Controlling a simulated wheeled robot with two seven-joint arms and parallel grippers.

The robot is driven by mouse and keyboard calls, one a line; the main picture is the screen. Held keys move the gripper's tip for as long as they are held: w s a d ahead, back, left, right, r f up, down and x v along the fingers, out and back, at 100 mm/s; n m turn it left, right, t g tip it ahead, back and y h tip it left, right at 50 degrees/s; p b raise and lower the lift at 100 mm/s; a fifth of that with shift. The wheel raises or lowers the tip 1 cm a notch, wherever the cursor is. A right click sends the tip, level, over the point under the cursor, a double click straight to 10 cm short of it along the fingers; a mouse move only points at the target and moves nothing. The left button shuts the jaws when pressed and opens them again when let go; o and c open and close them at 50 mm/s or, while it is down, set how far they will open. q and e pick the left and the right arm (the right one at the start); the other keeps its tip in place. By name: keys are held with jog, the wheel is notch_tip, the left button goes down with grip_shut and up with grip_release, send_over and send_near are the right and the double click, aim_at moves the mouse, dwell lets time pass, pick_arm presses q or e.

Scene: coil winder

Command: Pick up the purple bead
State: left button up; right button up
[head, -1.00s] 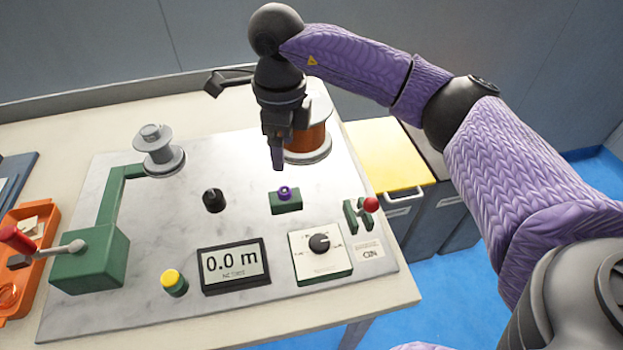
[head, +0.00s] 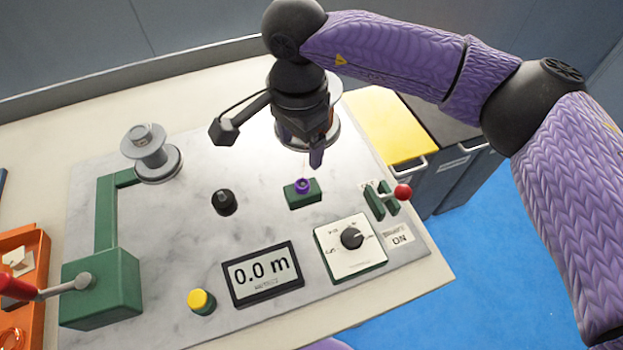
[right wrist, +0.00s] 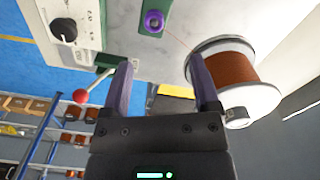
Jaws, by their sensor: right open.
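The purple bead (head: 302,185) sits on a small green block (head: 304,196) on the pale machine plate. It also shows at the top of the right wrist view (right wrist: 153,21), ahead of the fingertips. My right gripper (head: 314,158) is above and a little behind the bead, pointing down, apart from it. In the right wrist view my right gripper (right wrist: 163,80) has its two purple-grey fingers spread with nothing between them. My left gripper is not in view.
A copper wire spool (right wrist: 232,75) stands close behind my right gripper. A red-knobbed lever (head: 403,191), a dial box (head: 349,247), a meter display (head: 262,274), a black knob (head: 224,202) and a yellow button (head: 201,301) surround the green block. A crank winder (head: 101,286) stands left.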

aim_at(303, 184)
jog(key=f, duration=0.2)
jog(key=f+b, duration=0.1)
jog(key=f, duration=0.2)
jog(key=s+f+b, duration=0.1)
jog(key=f, duration=0.2)
jog(key=shift+f, duration=0.15)
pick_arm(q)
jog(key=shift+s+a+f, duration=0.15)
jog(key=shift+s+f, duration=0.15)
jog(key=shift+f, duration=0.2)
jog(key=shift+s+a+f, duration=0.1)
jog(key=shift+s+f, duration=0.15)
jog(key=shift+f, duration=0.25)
pick_arm(e)
jog(key=shift+c, duration=0.7)
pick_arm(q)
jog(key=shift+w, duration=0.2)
pick_arm(e)
grip_shut()
